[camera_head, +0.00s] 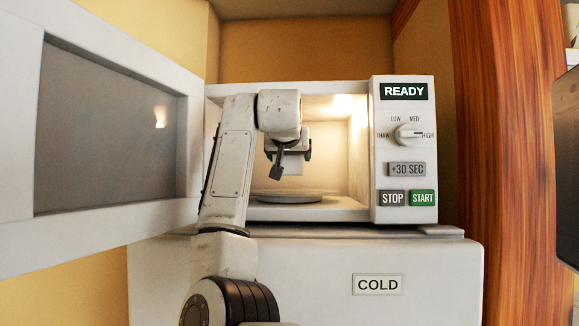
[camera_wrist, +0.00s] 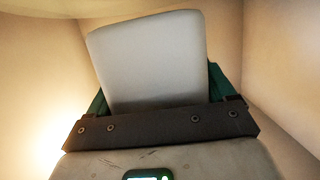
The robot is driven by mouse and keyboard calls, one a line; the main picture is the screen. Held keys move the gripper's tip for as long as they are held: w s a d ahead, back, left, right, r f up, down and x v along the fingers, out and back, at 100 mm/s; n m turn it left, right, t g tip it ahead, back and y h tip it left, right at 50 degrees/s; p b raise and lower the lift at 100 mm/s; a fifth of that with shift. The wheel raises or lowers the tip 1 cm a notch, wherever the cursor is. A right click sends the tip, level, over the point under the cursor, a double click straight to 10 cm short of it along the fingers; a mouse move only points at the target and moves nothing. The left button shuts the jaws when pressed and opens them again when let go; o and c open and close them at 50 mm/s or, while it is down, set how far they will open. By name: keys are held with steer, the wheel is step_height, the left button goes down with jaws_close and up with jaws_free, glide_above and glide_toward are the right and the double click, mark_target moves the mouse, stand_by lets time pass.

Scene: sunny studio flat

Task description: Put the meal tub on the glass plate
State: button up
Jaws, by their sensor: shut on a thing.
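The meal tub (camera_wrist: 150,65) is a plain pale grey, box-like thing with rounded corners in the wrist view. My gripper (camera_wrist: 157,92) is shut on it, with a green finger at each side. In the head view my gripper (camera_head: 289,155) is inside the lit microwave, and a pale part of the tub (camera_head: 294,166) shows between the fingers, partly hidden by my wrist. The glass plate (camera_head: 290,197) is a round pale disc on the microwave floor. The tub is above the plate, with a visible gap between them.
The microwave (camera_head: 403,150) has its door (camera_head: 110,125) swung open to the left. Its panel reads READY. It stands on a white cabinet marked COLD (camera_head: 440,270). The cavity walls are close around my gripper. A wooden panel (camera_head: 510,150) stands at right.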

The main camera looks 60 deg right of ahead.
mark_target(289, 168)
step_height(289, 168, down, 2)
steer(key=shift+f+p, duration=0.25)
steer(key=shift+p, duration=0.05)
steer(key=shift+w+f+p, duration=0.1)
steer(key=shift+f+p, duration=0.1)
steer(key=shift+p, duration=0.15)
steer(key=shift+d+f, duration=0.15)
steer(key=shift+f, duration=0.1)
steer(key=shift+f, duration=0.1)
steer(key=o, duration=1.3)
